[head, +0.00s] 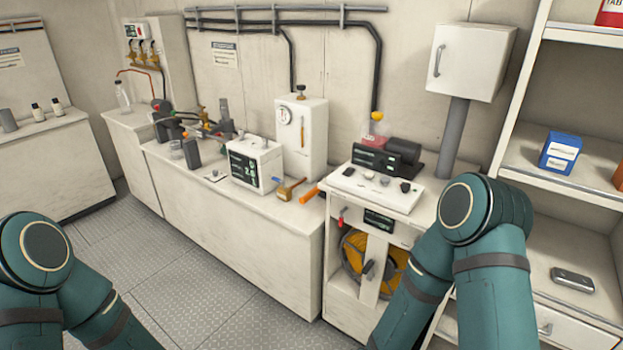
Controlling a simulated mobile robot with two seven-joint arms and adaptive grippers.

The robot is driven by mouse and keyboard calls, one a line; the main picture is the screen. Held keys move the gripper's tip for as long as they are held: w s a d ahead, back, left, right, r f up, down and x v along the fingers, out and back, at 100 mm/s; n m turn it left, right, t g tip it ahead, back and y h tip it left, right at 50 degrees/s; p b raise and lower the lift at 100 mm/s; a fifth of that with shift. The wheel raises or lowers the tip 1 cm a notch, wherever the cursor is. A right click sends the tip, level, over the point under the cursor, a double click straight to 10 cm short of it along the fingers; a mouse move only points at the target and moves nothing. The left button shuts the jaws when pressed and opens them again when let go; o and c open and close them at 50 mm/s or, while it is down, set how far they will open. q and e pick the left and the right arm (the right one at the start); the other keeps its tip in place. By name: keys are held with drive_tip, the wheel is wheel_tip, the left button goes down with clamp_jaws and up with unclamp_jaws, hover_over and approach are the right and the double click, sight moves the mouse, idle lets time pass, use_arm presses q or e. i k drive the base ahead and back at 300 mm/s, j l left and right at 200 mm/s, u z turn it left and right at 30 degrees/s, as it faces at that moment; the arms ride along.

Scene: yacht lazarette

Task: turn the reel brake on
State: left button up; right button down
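A reel wound with yellow-orange line or hose (355,252) sits inside the open front of a white cabinet (337,290) at the right of centre. A white upright bar stands in front of the reel, with a dark handle (368,268) on it. A small red-tipped lever (341,216) is on the cabinet front, above the reel's left side. I cannot tell which of the two is the brake, or its setting. My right arm covers part of the reel's right side. Neither of my grippers shows; only my arm links are in view, at the lower left and lower right.
A dark display panel (378,220) is on the cabinet front beside the lever. A white tray-like unit (350,186) with small knobs lies on top. Open shelves (530,160) stand close on the right. The grey tread-plate floor (170,270) is clear at the left and middle.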

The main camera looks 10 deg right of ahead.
sight(340, 223)
drive_tip(key=i+l+z, duration=0.1)
drive_tip(key=z, duration=0.35)
drive_tip(key=i+l+z, duration=0.15)
drive_tip(key=z, duration=0.3)
drive_tip(key=i+l+z, duration=0.15)
drive_tip(key=z, duration=0.35)
